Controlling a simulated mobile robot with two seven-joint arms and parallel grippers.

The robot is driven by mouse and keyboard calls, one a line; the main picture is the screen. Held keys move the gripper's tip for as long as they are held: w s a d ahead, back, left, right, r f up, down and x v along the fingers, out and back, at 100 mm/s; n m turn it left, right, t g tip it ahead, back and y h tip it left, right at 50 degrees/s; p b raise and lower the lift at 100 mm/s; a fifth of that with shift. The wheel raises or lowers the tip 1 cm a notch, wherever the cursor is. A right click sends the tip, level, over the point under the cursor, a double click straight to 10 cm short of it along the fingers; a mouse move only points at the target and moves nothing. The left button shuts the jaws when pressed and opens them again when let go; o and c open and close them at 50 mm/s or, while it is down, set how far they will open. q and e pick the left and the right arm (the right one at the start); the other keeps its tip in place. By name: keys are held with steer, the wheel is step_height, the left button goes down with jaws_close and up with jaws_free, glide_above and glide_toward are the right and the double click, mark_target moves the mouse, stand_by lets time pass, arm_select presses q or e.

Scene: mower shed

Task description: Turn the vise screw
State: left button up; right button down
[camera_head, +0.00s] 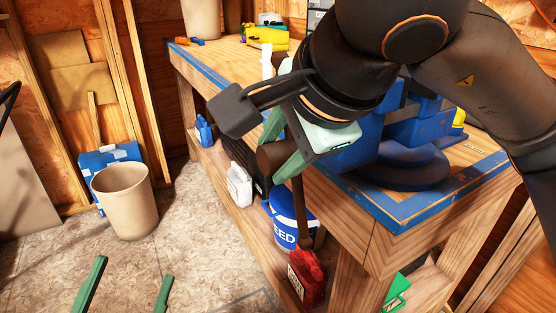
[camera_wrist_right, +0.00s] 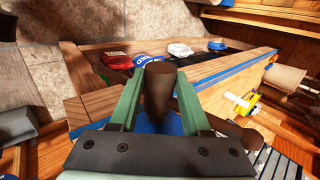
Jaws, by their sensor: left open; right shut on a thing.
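The blue vise (camera_head: 365,140) sits on the near corner of the workbench, partly hidden by my right arm. Its dark brown screw (camera_head: 271,158) sticks out past the bench edge, and a brown handle bar (camera_head: 299,210) hangs down from it. My right gripper (camera_head: 284,150) is shut on the brown screw end; in the right wrist view this brown cylinder (camera_wrist_right: 158,88) stands between the green fingers, with a rounded brown bar end (camera_wrist_right: 245,138) to the right. My left gripper (camera_head: 126,275) is open and empty, low over the floor at the bottom left.
The workbench (camera_head: 395,225) has a blue-edged top. Below it are a blue bucket (camera_head: 290,225), a red can (camera_head: 307,276) and a white jug (camera_head: 239,186). A beige bin (camera_head: 125,200) stands on the floor at left. The floor between is clear.

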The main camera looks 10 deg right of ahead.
arm_select(q)
steer(key=shift+s+d+r+m+t+h, duration=0.1)
steer(key=shift+s+r+m+t+h, duration=0.05)
steer(key=shift+s+r+m+h, duration=0.35)
steer(key=shift+s+d+r+m+t+h, duration=0.1)
steer(key=shift+s+r+m+h, duration=0.15)
steer(key=shift+r, duration=0.35)
steer(key=shift+s+r+m+t+h, duration=0.15)
steer(key=shift+s+r+m+h, duration=0.15)
steer(key=shift+r+h, duration=0.2)
arm_select(e)
steer(key=shift+s, duration=0.1)
steer(key=shift+c, duration=1.9)
jaws_free()
steer(key=shift+s+r, duration=0.1)
steer(key=shift+r, duration=0.1)
arm_select(q)
steer(key=w+f+n+g+y+p, duration=0.1)
steer(key=w+f+n+g+y, duration=0.1)
steer(key=f, duration=0.4)
steer(key=w+a+f+n+g+y+p, duration=0.1)
steer(key=w+f+n+g+y, duration=0.1)
steer(key=f, duration=0.5)
steer(key=shift+w+a+f+n+y, duration=0.25)
steer(key=shift+n+y, duration=0.4)
steer(key=shift+y, duration=0.7)
arm_select(e)
steer(key=v, duration=1.2)
steer(key=shift+s, duration=0.15)
